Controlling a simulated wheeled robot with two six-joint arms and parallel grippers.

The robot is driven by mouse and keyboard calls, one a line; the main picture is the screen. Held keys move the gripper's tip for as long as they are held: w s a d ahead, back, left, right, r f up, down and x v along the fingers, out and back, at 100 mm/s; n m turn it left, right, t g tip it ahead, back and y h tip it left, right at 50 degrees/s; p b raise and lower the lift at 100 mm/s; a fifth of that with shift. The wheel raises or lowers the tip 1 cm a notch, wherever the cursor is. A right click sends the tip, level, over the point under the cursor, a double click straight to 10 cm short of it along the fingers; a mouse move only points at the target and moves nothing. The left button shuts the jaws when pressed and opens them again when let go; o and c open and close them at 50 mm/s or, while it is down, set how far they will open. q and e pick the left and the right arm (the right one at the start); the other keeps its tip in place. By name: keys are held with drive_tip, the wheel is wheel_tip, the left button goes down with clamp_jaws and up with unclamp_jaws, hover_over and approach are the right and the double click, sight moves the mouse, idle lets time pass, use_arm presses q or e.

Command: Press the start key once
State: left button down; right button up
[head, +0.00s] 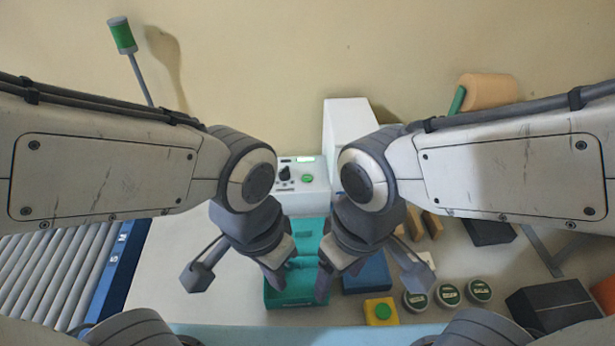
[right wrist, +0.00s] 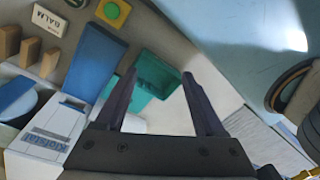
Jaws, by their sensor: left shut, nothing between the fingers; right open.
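A white machine with a control panel (head: 318,198) stands at the back centre. On it are a round green key (head: 308,178), a dark knob (head: 285,174) and a small lit green display (head: 305,159). A yellow box (head: 391,317) with a round green button (head: 382,311) sits at the front right; it also shows in the right wrist view (right wrist: 122,5). I see no label telling which is the start key. My left gripper (head: 279,277) is shut and empty, in front of the machine. My right gripper (head: 334,282) is open and empty; its spread fingers show in the right wrist view (right wrist: 163,100).
A teal tray (head: 290,299) lies below my grippers, with a blue block (head: 368,276) beside it. Several round tins (head: 447,295) and a dark box (head: 552,306) are at the right. A roller conveyor (head: 45,275) is at the left. White table is clear between conveyor and tray.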

clamp_jaws()
idle(1.6)
